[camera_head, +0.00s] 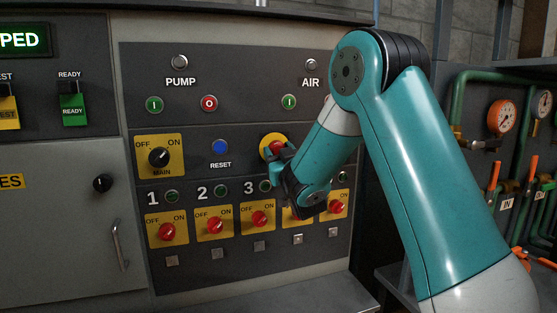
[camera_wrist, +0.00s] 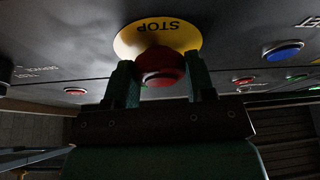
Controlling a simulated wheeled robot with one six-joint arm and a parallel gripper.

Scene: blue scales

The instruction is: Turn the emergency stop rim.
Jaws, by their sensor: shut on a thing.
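The emergency stop is a red mushroom button (camera_wrist: 160,68) on a round yellow plate (camera_wrist: 185,37) marked STOP, upside down in the wrist view. In the head view the yellow plate (camera_head: 266,140) shows at the panel's middle right, partly covered by my gripper. My gripper (camera_head: 277,154) reaches it from the front right. In the wrist view its two green fingers (camera_wrist: 160,82) stand on either side of the red button and are shut on its rim. The exact contact on the rim is dark and hard to see.
The blue RESET button (camera_head: 220,147) and the MAIN switch (camera_head: 158,157) sit left of the stop. Several red rotary switches (camera_head: 214,225) line the panel below. A green pump button (camera_head: 154,104) is above. Pipes with gauges (camera_head: 502,117) stand at the right.

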